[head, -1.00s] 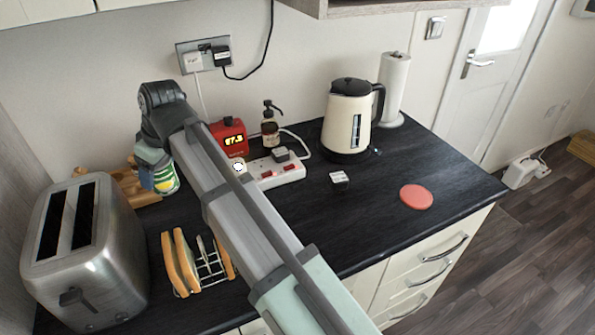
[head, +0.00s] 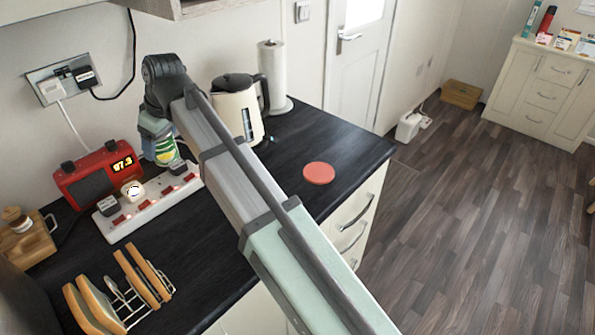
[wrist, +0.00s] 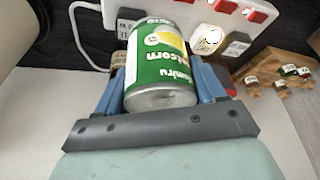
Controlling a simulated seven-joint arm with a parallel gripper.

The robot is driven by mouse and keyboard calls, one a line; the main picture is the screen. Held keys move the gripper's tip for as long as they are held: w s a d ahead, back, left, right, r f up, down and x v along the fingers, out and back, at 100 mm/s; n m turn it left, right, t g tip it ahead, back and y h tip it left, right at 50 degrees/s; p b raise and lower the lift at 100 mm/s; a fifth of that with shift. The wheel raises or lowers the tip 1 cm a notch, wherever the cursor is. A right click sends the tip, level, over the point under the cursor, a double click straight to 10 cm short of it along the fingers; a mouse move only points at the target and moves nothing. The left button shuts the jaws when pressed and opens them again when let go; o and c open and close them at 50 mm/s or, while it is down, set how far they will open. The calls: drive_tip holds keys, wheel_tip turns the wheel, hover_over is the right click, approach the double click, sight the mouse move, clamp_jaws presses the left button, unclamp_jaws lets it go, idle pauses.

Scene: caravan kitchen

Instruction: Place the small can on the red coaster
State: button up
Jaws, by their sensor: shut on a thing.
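The small can (wrist: 160,70) is green with a white and yellow label and a metal end. My gripper (wrist: 162,85) is shut on it, with a blue finger on each side of the can in the wrist view. In the head view the can (head: 163,148) hangs below my gripper (head: 160,140), in front of the kettle and by the end of the power strip. The red coaster (head: 319,173) lies flat and bare on the dark worktop, to the right of the can and apart from it.
A cream kettle (head: 238,112) and a paper towel roll (head: 273,75) stand at the back. A white power strip (head: 148,203), a red radio (head: 97,175) and a toast rack (head: 125,295) are at left. The worktop around the coaster is clear.

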drive_tip(key=w+d+m+t, duration=0.1)
drive_tip(key=w+d, duration=0.2)
drive_tip(key=d, duration=0.4)
drive_tip(key=w+d+m, duration=0.1)
drive_tip(key=w+d, duration=0.3)
drive_tip(key=d, duration=0.2)
drive_tip(key=r+m+t+h, duration=0.1)
drive_tip(key=m, duration=0.3)
hover_over(314, 165)
drive_tip(key=w+a, duration=0.2)
drive_tip(key=shift+s+d+f+m+t+h, duration=0.2)
drive_tip(key=shift+s+d+f+m, duration=0.45)
drive_tip(key=shift+f, duration=1.2)
drive_tip(key=shift+s+d+f+m+h, duration=0.3)
drive_tip(key=shift+s+f+m, duration=0.35)
drive_tip(key=shift+f, duration=1.25)
drive_tip(key=shift+s+d+f+m+t+h, duration=0.15)
drive_tip(key=shift+s+d+f+m, duration=0.5)
drive_tip(key=shift+f, duration=1.2)
drive_tip(key=shift+s+a+f+n, duration=0.15)
drive_tip(key=shift+s+n, duration=0.05)
drive_tip(key=shift+n, duration=0.05)
drive_tip(key=o, duration=1.2)
